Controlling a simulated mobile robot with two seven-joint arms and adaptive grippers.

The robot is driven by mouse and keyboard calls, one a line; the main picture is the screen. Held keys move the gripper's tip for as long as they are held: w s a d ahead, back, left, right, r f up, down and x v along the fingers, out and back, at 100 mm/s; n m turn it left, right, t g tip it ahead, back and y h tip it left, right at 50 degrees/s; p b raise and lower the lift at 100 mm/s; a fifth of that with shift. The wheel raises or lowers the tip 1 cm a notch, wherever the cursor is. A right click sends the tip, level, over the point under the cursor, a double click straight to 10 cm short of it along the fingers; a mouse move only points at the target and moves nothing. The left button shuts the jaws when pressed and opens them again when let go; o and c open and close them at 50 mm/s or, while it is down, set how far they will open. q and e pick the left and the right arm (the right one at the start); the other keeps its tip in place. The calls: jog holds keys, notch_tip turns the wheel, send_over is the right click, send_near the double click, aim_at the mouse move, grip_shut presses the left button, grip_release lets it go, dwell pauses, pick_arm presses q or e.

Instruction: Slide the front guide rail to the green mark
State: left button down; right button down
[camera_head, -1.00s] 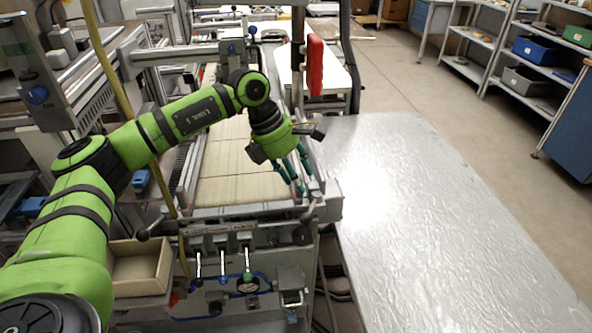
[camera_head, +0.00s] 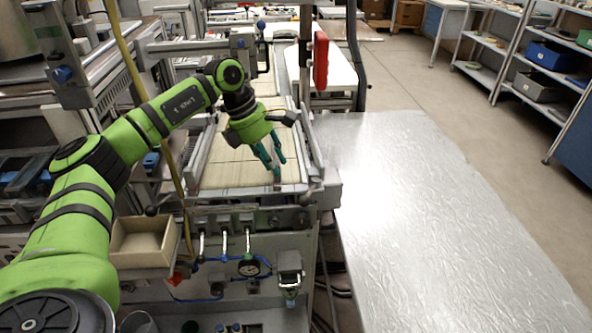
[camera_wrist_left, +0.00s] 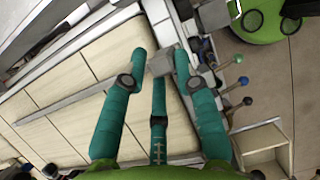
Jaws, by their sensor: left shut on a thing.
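The guide rail is a thin grey bar (camera_wrist_left: 60,104) in the wrist view, lying lengthwise over the pale conveyor bed. A grey block (camera_wrist_left: 160,63) is at its near end. My left gripper (camera_wrist_left: 160,65) has its teal fingers closed around this block. In the head view the left gripper (camera_head: 277,172) reaches down to the front end of the conveyor bed (camera_head: 225,172), inside the right side frame. The fingers hide part of the bar. I cannot make out the green mark in either view. My right gripper is not in view.
A front panel with small levers (camera_head: 248,241) and a gauge is below the conveyor end. A beige open box (camera_head: 143,245) hangs at its left. A red part on a post (camera_head: 321,60) stands behind. A bare silver table (camera_head: 430,220) lies to the right.

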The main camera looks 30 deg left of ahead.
pick_arm(q)
jog(key=shift+s+f, duration=0.15)
jog(key=shift+s, duration=0.2)
jog(key=c, duration=1.1)
grip_release()
jog(key=shift+s, duration=0.1)
jog(key=shift+r, duration=0.3)
jog(key=v, duration=1.2)
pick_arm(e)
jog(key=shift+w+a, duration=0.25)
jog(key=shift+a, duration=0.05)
pick_arm(q)
jog(key=shift+f, duration=0.15)
